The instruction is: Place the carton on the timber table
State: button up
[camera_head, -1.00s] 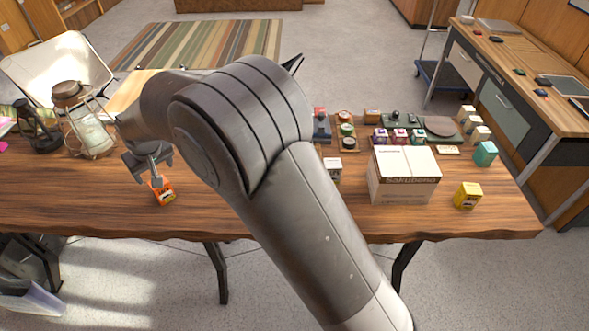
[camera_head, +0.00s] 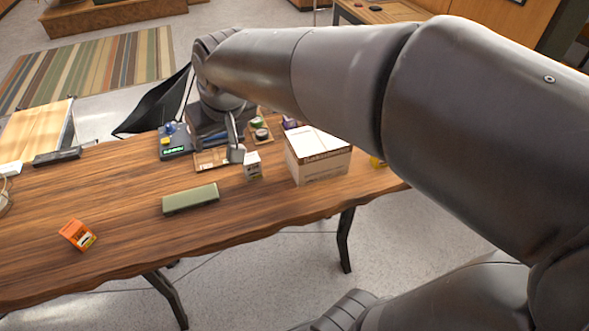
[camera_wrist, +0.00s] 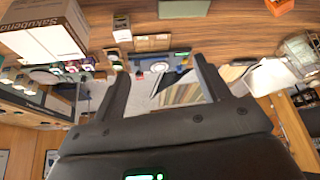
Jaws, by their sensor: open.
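A small orange carton (camera_head: 77,235) stands on the timber table (camera_head: 130,200) near its front edge, at the left in the head view. It also shows, cut off, at the top right of the wrist view (camera_wrist: 278,6). My gripper (camera_wrist: 158,85) is open, with nothing between its fingers. In the head view my gripper (camera_head: 237,150) is over the table's back part, beside a small white box (camera_head: 253,167) and well apart from the orange carton. The arm hides part of the table's right side.
A green case (camera_head: 190,198) lies between the orange carton and the large white box (camera_head: 320,165). A dark device (camera_head: 176,143) and a wooden tray (camera_head: 211,161) are at the back edge. The table surface around the orange carton is clear.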

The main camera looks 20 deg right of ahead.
jog(key=s+d+f+m+h, duration=0.1)
jog(key=s+d+f+m, duration=0.1)
jog(key=s+d, duration=0.9)
jog(key=s+m, duration=0.1)
jog(key=s, duration=0.1)
jog(key=shift+s+d+t+h, duration=0.2)
jog(key=shift+s+t+h, duration=0.1)
jog(key=shift+s, duration=0.1)
jog(key=shift+o, duration=0.3)
